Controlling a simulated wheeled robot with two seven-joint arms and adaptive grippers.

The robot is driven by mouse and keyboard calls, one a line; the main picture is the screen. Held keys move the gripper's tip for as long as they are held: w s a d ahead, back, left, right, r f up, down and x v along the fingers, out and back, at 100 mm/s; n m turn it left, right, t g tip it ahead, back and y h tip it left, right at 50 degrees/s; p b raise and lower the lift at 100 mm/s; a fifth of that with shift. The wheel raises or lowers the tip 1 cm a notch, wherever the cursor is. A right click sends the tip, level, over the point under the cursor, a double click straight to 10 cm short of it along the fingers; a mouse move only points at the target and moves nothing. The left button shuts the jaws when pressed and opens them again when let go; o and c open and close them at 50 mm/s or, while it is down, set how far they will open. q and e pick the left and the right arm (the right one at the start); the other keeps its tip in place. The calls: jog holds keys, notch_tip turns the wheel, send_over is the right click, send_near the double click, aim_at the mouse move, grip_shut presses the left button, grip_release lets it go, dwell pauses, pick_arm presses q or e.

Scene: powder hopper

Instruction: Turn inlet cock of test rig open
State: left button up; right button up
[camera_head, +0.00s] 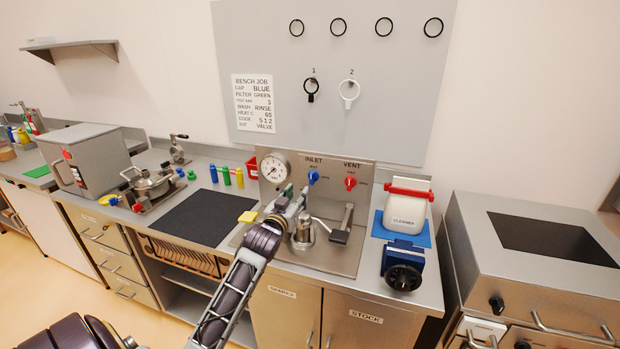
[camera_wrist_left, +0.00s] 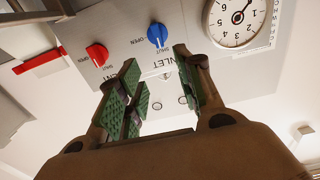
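The inlet cock has a blue handle (camera_head: 313,177) on the steel panel of the test rig (camera_head: 332,225), under the INLET label. In the left wrist view, where the panel appears upside down, the blue handle (camera_wrist_left: 158,35) lies beyond the gap between my fingers and seems to line up with the SHUT mark; OPEN is to one side. My left gripper (camera_head: 290,200) is below and left of the cock in the head view. My right gripper is not in view.
The red vent cock (camera_head: 350,183) sits right of the inlet cock. A pressure gauge (camera_head: 274,168) is at left. A metal cup (camera_head: 303,231) and a lever (camera_head: 343,225) stand on the rig's base. A black mat (camera_head: 203,217) lies left.

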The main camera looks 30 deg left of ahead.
aim_at(311, 175)
pick_arm(q)
jog(key=shift+w+a, duration=0.1)
jog(key=shift+w, duration=0.4)
jog(key=shift+x, duration=1.05)
jog(key=x, duration=0.6)
jog(key=shift+p, duration=0.4)
jog(key=shift+x, duration=1.4)
jog(key=shift+w, duration=0.5)
jog(key=shift+w+a, duration=0.1)
jog(key=shift+w, duration=0.1)
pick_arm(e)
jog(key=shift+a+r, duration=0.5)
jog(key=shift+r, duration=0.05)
pick_arm(q)
jog(key=shift+c, duration=0.2)
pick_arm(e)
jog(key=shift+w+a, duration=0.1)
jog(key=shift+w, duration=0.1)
